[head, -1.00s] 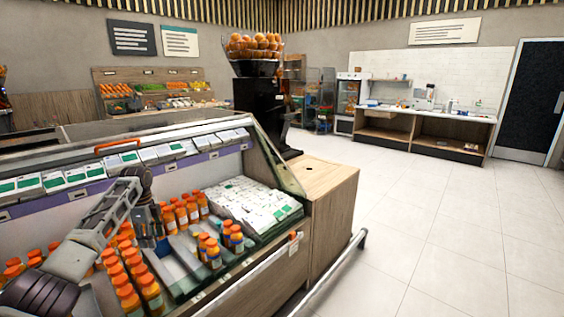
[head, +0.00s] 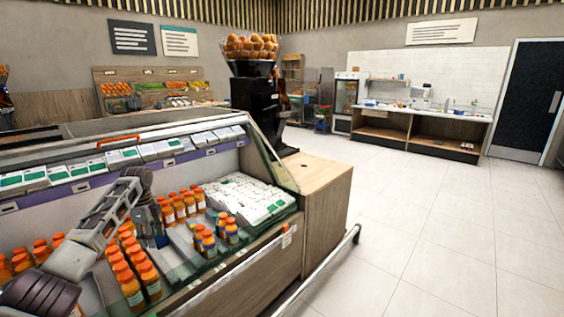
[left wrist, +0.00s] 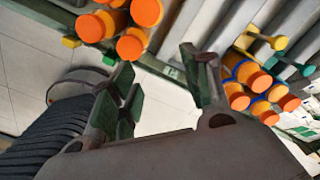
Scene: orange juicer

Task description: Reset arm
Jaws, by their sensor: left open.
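My left arm comes in from the lower left of the head view. Its gripper (head: 152,233) is over the chilled display case (head: 285,248), among rows of orange-capped juice bottles (head: 130,285). In the left wrist view, the two fingers of the left gripper (left wrist: 160,88) stand wide apart with nothing between them. Orange bottle caps (left wrist: 145,12) show beyond the fingers at the top, and more bottles (left wrist: 258,82) lie to the right. My right gripper is in neither view.
White packs (head: 245,197) fill the case's right part. A glass side panel and wooden end cabinet (head: 325,195) bound it, with a metal rail (head: 335,252) low in front. A black juicer (head: 258,105) topped with oranges stands behind. The tiled floor (head: 430,235) at right is clear.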

